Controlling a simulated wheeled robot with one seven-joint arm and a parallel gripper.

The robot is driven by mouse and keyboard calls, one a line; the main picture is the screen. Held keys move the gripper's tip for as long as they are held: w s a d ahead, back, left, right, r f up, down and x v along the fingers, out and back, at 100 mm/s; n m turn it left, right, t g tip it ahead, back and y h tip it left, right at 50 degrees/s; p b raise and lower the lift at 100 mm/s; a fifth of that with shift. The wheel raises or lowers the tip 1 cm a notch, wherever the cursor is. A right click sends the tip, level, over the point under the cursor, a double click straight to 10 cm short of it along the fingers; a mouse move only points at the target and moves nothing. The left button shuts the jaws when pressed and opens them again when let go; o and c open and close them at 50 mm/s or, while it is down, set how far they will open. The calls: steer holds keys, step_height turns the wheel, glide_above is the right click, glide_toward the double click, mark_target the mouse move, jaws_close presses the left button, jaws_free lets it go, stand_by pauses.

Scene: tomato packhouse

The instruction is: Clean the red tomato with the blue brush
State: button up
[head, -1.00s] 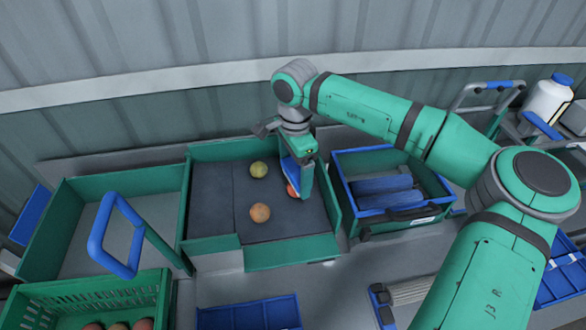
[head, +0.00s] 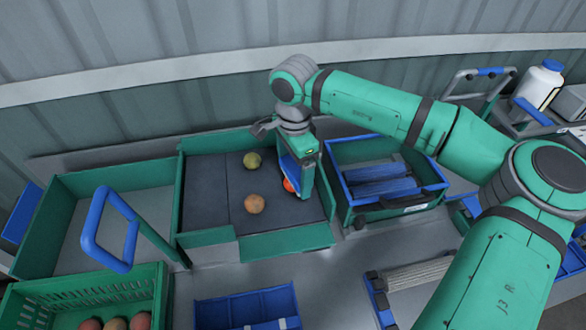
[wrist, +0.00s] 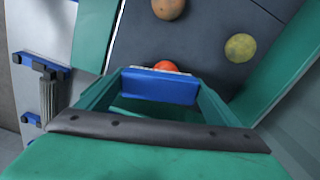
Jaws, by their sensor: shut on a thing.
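My gripper (head: 300,180) is shut on the blue brush (wrist: 160,87), which lies crosswise between the fingers with a pale edge along its far side. The brush also shows in part as a blue strip in the head view (head: 289,166). The red tomato (head: 289,185) is on the dark mat, right beside the brush and partly hidden by the gripper. In the wrist view the red tomato (wrist: 165,66) shows just past the brush's pale edge. I cannot tell whether brush and tomato touch.
An orange tomato (head: 255,204) and a yellow-green tomato (head: 252,160) lie nearby on the mat (head: 205,190), inside green walls. A blue-rimmed bin (head: 436,187) with blue items stands to the right. A green crate (head: 75,295) of tomatoes and a blue handle (head: 92,225) are at left.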

mark_target(286, 158)
steer(key=shift+f, duration=0.25)
steer(key=shift+w+a, duration=0.4)
steer(key=shift+w, duration=0.45)
steer(key=shift+w+a, duration=0.35)
steer(key=shift+w, duration=0.5)
steer(key=shift+w+a, duration=0.2)
steer(key=shift+a, duration=0.05)
steer(key=shift+w+r, duration=0.1)
steer(key=shift+r, duration=3.1)
